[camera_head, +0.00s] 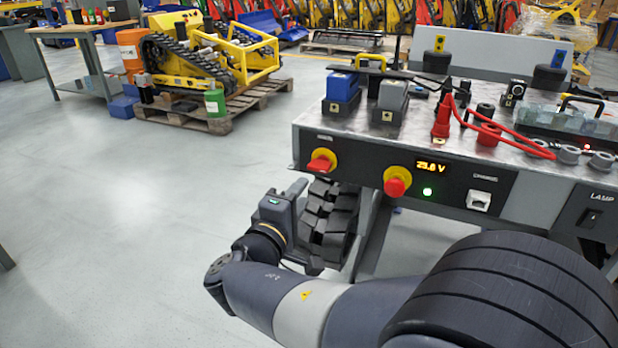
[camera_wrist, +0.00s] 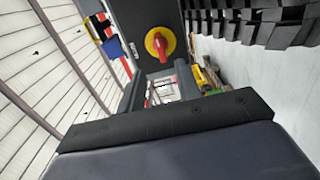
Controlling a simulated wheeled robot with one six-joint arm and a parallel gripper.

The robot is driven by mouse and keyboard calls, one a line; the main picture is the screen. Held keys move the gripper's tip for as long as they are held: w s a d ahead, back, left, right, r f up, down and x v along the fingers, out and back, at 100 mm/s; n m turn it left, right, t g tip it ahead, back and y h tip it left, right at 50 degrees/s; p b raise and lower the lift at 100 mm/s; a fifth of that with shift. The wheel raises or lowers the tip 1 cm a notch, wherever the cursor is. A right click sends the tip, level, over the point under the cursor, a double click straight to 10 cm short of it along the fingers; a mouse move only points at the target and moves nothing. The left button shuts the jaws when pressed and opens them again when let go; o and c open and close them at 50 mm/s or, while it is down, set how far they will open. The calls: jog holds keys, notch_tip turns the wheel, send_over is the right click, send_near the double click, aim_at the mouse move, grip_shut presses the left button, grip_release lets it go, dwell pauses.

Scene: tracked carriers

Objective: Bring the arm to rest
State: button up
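My gripper (camera_head: 298,188) is at the end of my bent arm, below the front left corner of the bench on the carrier (camera_head: 545,185). In the wrist view my gripper (camera_wrist: 160,80) shows two dark fingers apart with background visible between them, and it appears empty. A red rotary switch on a yellow disc (camera_head: 320,162) is on the bench's front panel, just above my gripper. It also shows ahead of the fingers in the wrist view (camera_wrist: 160,43). I see no contact with it, though the exact distance is unclear.
A black track (camera_head: 330,220) stands close beside my gripper. A red stop button (camera_head: 397,182), a lit display and a lamp switch are on the panel. Blue (camera_head: 342,90) and grey (camera_head: 392,98) blocks and red leads are on top. Open floor (camera_head: 120,220) lies to the left.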

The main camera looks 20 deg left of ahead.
aim_at(319, 170)
jog(key=shift+s, duration=1.1)
jog(key=w+b, duration=0.1)
jog(key=w, duration=0.6)
jog(key=w+b, duration=0.1)
jog(key=w, duration=0.2)
jog(key=shift+w+d+b, duration=0.3)
jog(key=shift+w+d, duration=0.05)
jog(key=shift+w, duration=0.05)
